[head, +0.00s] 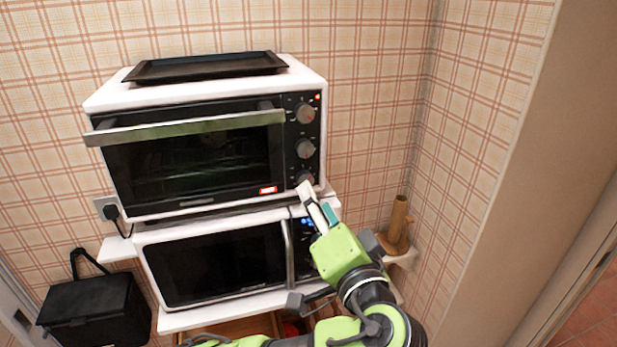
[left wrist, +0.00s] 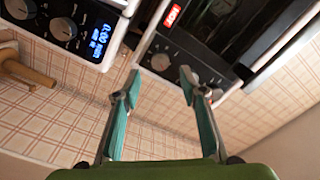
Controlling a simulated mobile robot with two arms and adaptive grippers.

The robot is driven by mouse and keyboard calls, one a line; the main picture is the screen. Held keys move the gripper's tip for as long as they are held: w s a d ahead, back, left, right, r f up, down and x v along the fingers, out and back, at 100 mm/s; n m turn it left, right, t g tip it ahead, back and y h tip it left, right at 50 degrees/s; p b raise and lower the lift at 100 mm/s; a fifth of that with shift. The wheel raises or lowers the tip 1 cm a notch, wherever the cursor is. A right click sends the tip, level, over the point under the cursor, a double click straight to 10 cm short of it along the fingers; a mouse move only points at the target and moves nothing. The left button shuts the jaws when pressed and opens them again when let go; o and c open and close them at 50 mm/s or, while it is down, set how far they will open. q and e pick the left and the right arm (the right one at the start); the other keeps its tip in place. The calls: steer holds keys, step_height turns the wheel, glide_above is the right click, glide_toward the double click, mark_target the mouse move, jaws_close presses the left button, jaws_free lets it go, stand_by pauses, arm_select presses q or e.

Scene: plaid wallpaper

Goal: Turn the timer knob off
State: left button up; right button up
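A white toaster oven with a black front (head: 299,74) stands on top of a microwave. Its control panel has a column of three round grey knobs: top (head: 305,114), middle (head: 305,148) and lowest (head: 306,178). The labels are too small to read, so I cannot tell which is the timer knob. My left gripper (head: 312,194) is at the lowest knob and partly covers it in the head view. In the left wrist view my left gripper (left wrist: 160,74) is open, and a knob (left wrist: 160,62) lies between its fingertips; contact is unclear. My right gripper is not in view.
The microwave (head: 215,265) is just below, with a lit blue display (left wrist: 97,40). The oven's handle (head: 190,127) juts out left of the knobs. A black tray (head: 205,67) lies on top. A wooden object (head: 398,222) stands to the right, and a black bag (head: 95,310) at lower left.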

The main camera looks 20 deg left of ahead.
mark_target(305, 179)
arm_select(q)
steer(key=p+x, duration=0.2)
steer(key=x, duration=0.4)
jaws_close()
